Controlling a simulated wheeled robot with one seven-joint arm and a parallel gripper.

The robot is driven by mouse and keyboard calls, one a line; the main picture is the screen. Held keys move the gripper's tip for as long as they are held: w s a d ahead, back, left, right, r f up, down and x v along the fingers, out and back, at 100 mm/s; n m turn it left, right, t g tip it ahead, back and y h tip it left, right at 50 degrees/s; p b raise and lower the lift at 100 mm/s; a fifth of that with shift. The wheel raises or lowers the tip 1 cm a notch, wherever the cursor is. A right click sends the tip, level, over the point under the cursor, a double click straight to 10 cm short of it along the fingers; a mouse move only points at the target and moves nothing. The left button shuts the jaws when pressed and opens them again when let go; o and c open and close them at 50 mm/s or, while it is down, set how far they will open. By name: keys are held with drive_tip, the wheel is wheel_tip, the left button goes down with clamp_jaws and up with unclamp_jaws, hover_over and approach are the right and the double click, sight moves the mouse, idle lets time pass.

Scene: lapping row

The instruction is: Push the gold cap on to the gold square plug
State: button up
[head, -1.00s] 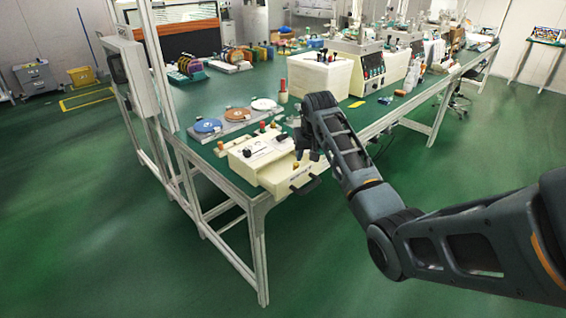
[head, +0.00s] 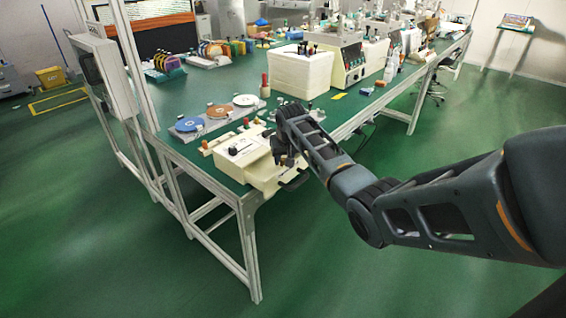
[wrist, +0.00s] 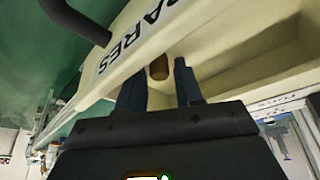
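In the wrist view, a small brown-gold cylinder (wrist: 159,68), perhaps the gold cap, shows between the fingertips of my gripper (wrist: 161,80). The two dark fingers stand apart, with a narrow gap on each side of the cylinder. It is seen against the cream inside of a pulled-out drawer (wrist: 225,60) lettered "...ARES". In the head view, my gripper (head: 286,158) points down at this drawer, and the arm hides part of it. The cap cannot be made out there. I cannot identify the gold square plug in either view.
The drawer's dark handle (head: 296,180) sticks out over the bench's front edge. The cream unit (head: 240,150) carries several knobs. Behind it are blue, brown and white discs (head: 217,111). A white box (head: 300,72) stands farther right. The green floor in front is clear.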

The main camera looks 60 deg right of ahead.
drive_tip(key=shift+c, duration=0.3)
clamp_jaws()
